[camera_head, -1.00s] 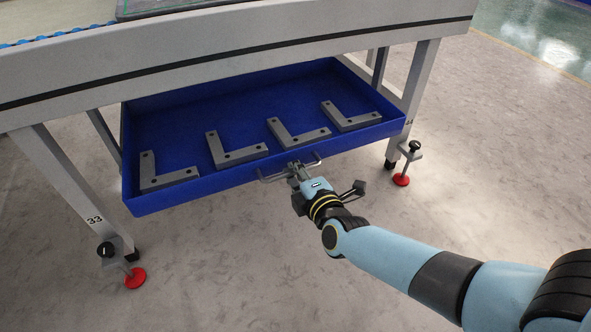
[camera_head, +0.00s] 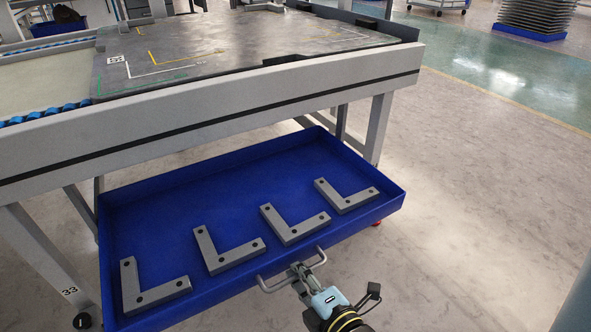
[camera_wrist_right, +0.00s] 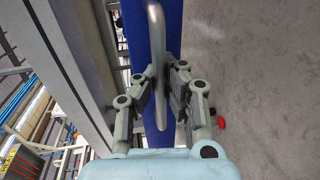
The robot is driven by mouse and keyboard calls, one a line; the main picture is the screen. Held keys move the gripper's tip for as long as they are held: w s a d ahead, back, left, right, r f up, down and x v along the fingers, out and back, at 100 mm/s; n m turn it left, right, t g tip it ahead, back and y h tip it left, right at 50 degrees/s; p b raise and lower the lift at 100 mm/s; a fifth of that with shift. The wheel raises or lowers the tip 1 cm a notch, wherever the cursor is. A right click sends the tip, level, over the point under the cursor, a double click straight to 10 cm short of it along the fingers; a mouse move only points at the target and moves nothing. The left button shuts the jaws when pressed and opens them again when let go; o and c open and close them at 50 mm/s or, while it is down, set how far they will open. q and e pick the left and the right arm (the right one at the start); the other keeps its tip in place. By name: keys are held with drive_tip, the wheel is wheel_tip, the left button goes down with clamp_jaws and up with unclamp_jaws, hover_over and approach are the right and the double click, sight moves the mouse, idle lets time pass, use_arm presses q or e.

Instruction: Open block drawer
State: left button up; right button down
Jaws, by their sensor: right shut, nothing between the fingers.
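The blue drawer (camera_head: 240,187) is pulled out from under the workbench, and its inside shows. Several grey L-shaped blocks (camera_head: 288,224) lie in a row in it. A metal bar handle (camera_head: 272,284) is on its front wall. My right gripper (camera_head: 300,270) is at this handle, with its arm coming from below. The exact contact is hard to see. My left gripper is out of view.
The workbench (camera_head: 250,90) stands over the drawer's back, with a dark marked board (camera_head: 230,50) on top. Its grey legs (camera_head: 378,128) flank the drawer. The floor (camera_head: 480,200) to the right is clear.

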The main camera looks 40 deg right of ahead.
drive_tip(key=c, duration=2)
unclamp_jaws()
drive_tip(key=o, duration=0.6)
drive_tip(key=v, duration=1.2)
